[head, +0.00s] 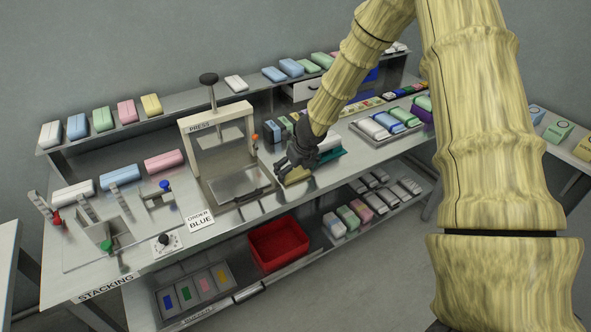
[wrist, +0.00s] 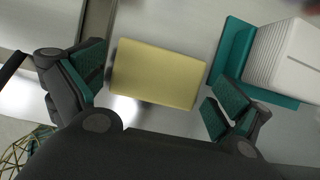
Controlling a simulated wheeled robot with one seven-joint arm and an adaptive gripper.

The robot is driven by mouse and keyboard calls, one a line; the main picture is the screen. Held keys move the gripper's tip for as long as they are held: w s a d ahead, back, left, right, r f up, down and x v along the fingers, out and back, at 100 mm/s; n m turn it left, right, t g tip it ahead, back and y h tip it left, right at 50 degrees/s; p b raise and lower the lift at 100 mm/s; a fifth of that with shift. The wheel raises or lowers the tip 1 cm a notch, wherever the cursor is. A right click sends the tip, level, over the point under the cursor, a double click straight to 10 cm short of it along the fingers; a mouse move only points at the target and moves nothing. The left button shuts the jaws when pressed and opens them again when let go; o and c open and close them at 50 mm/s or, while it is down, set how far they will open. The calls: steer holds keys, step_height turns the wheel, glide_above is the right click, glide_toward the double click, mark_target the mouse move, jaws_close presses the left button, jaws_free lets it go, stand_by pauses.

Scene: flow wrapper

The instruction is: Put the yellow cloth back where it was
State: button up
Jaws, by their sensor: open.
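The yellow cloth (wrist: 158,74) is a folded block lying flat on the metal bench top in the wrist view. In the head view the yellow cloth (head: 296,175) shows near the bench's front edge, just right of the press. My gripper (wrist: 155,92) is open, with one teal-padded finger on either side of the cloth, apart from it. The right finger is nearer the cloth's lower right corner. In the head view my gripper (head: 296,160) is over the cloth and partly hides it.
A teal holder (wrist: 234,54) with a white stack (wrist: 285,55) stands close right of the cloth. The press (head: 218,150) stands left of it. A red bin (head: 278,245) sits on the lower shelf. Several coloured packs line the raised back shelf (head: 190,112).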

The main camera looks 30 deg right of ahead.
steer(key=p+v, duration=0.2)
steer(key=v, duration=1)
